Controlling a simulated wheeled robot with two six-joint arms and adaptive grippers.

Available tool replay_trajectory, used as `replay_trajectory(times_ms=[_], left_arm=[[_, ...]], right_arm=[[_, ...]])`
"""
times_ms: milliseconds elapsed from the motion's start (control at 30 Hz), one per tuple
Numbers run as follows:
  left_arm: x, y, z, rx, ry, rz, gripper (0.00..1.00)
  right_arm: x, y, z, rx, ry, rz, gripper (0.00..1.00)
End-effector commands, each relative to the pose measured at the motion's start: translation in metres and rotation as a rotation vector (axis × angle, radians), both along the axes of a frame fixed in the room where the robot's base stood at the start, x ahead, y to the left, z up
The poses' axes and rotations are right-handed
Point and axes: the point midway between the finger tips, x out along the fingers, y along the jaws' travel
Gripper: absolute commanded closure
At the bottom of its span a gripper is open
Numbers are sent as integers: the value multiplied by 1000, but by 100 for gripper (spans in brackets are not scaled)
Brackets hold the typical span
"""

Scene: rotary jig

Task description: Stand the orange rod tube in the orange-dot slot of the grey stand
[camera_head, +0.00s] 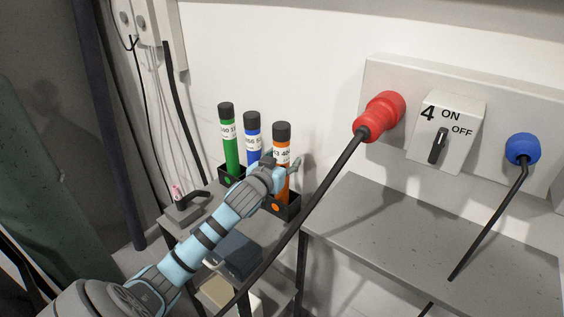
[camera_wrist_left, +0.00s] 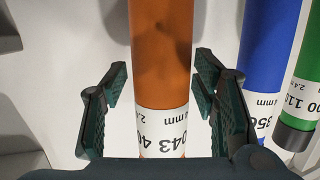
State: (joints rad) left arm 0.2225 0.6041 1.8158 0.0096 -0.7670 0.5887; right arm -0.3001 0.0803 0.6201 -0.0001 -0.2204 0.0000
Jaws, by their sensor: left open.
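The orange rod tube (camera_head: 283,189) has a black cap and a white label, and stands upright in the orange-dot slot of the dark grey stand (camera_head: 291,211). The orange dot (camera_head: 275,207) shows on the slot's front. My left gripper (camera_head: 285,167) is at the tube's upper part, below the cap. In the left wrist view the open fingers (camera_wrist_left: 160,88) are on either side of the orange tube (camera_wrist_left: 160,50), with gaps visible on both sides. The tube's foot is hidden inside the slot. My right gripper is out of view.
A blue tube (camera_head: 252,128) and a green tube (camera_head: 229,140) stand close by to the left. A black cable from the red plug (camera_head: 379,115) runs down just right of the stand. A grey shelf (camera_head: 430,235) is at right; a switch box (camera_head: 447,130) is on the wall.

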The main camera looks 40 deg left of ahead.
Motion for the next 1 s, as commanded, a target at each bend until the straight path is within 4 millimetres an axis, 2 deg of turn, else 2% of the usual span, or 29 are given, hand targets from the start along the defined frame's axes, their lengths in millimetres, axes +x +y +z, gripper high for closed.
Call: replay_trajectory(times_ms=[167, 500, 600, 733, 1000], left_arm=[[-15, -4, 3, 3, 2, -1, 46], [-91, -27, 21, 5, 5, -3, 46], [-106, -31, 24, 3, 3, -1, 46], [-113, -33, 26, -1, 1, 0, 46], [-112, -33, 26, -1, 0, 1, 46]], right_arm=[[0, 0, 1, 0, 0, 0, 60], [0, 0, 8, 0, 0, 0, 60], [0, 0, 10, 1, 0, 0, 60], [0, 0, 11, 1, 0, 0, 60], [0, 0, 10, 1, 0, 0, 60]])
